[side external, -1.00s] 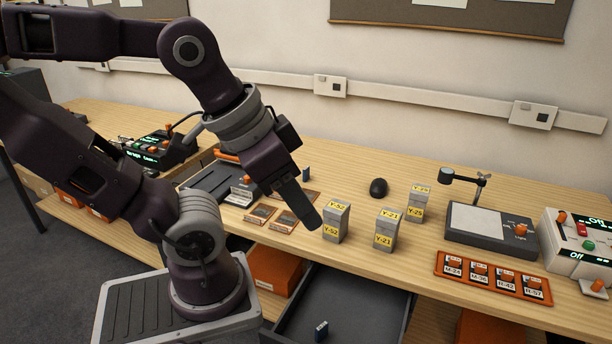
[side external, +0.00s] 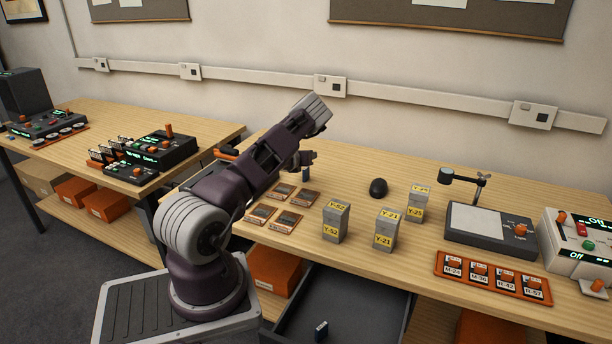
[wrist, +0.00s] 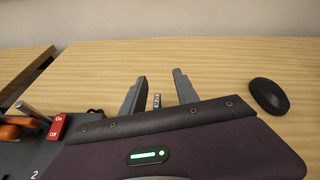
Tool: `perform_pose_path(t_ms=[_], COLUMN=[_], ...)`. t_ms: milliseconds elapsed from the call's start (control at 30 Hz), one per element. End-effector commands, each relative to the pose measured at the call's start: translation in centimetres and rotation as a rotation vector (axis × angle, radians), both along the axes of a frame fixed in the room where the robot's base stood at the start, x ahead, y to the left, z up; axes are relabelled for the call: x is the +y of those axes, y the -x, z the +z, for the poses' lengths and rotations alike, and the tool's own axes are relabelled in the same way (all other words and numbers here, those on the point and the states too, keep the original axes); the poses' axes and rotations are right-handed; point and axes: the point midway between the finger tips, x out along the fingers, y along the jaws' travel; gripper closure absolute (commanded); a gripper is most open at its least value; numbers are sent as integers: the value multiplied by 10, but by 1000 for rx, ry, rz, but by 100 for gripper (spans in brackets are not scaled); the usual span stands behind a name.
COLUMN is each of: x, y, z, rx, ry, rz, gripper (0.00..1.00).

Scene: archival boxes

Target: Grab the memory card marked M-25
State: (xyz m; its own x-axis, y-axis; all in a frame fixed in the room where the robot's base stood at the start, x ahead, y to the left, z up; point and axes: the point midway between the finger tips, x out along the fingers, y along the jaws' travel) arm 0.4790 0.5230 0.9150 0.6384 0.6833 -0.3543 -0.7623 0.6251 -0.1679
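A small standing card (wrist: 156,101) with a pale label lies between the fingers of my gripper (wrist: 160,84) in the wrist view. Its print is too small for me to read M-25 for sure. The fingers are open, with a gap on both sides of the card. In the side view a small dark card (side external: 306,174) stands on the table just below my gripper (side external: 305,162), which is partly hidden by my arm. Another small dark card (side external: 321,331) is in the open drawer, its mark not legible.
Grey boxes (side external: 336,221) with yellow Y labels stand to the right of several brown flat cards (side external: 286,221). A black mouse (side external: 378,188) lies behind them; it also shows in the wrist view (wrist: 269,96). An orange rack (side external: 492,277) holds labelled cards. The drawer (side external: 365,310) is open.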

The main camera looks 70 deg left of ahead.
Motion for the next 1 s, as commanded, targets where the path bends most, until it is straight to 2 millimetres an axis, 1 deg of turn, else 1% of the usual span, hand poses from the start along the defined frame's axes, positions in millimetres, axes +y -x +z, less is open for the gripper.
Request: perform_pose_path(t_ms=[33,67,133,200,367,500,600,733,933,1000], x=[0,-1,-3,-1,10,26,35,40,40,40], y=[7,10,13,10,0,-13,-23,-29,-29,-29], z=[-22,-30,-42,-49,-57,-72,-77,-81,-81,-80], rx=[63,90,127,141,142,139,140,140,140,140], ry=[-40,-60,-89,-102,-103,-101,-101,-100,-99,-99], rz=[-64,-96,-143,-165,-167,-165,-165,-163,-162,-162], gripper=[64,64,64,64,64,64,64,64,64,77])
